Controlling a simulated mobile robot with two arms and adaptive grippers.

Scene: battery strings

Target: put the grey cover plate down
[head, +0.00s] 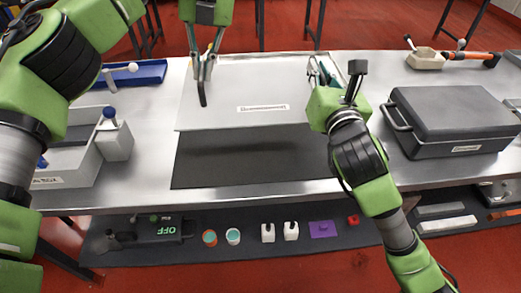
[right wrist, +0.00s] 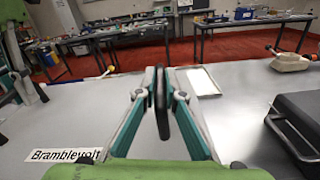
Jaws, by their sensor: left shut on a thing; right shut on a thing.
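The grey cover plate (head: 225,112) is a wide flat sheet with a white label near its front edge. It covers the back part of a black mat (head: 245,160), and a soft dark shadow lies on the mat in front of it. The plate looks raised above the mat. My left gripper (head: 203,72) is shut on a dark upright handle at the plate's left. My right gripper (head: 325,72) is at the plate's right. The right wrist view shows its fingers (right wrist: 160,95) shut on a dark handle. The plate's underside is hidden.
A dark grey case (head: 455,115) with a handle stands right of the mat. A grey open box (head: 75,150) and a blue tray (head: 135,73) are at the left. A beige holder (head: 425,58) stands at the back right. A lower shelf holds cups (head: 233,236) and small items.

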